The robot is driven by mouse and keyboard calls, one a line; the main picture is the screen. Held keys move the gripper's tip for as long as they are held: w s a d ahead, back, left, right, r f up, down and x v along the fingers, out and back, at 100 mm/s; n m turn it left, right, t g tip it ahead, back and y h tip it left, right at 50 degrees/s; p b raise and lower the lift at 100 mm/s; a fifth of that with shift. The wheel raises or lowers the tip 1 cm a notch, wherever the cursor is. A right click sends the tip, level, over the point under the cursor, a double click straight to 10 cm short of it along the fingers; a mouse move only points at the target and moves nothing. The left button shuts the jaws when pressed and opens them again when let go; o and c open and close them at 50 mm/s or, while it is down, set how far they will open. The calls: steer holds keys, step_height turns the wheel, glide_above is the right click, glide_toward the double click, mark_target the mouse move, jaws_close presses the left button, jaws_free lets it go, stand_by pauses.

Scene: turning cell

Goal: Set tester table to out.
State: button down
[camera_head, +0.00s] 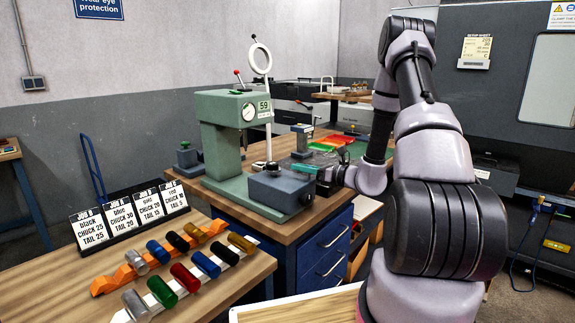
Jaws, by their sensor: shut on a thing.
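The tester (222,138) is a green press with a round gauge, a "59" plate and a red-knobbed lever, standing on the wooden bench. The tester table, a blue-grey block (283,190) with a black knob on top, sits in front of the tester's base at the bench's front edge. My gripper (306,169) reaches in from the right, with its teal fingertips at the upper right edge of this block. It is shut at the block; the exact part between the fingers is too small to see.
A rack of coloured cylinders (185,275) and job cards (130,215) stand on the near left table. Blue drawers (325,245) are under the bench. A vise (302,140) and coloured trays (335,140) lie behind my gripper. A dark machine (500,95) stands at right.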

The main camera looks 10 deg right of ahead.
steer(key=shift+s+d+f, duration=0.1)
steer(key=shift+s+d, duration=0.05)
steer(key=shift+d, duration=0.05)
steer(key=c, duration=0.7)
jaws_free()
steer(key=shift+s, duration=0.1)
steer(key=v, duration=1)
steer(key=shift+s+d, duration=0.25)
steer(key=shift+d, duration=0.1)
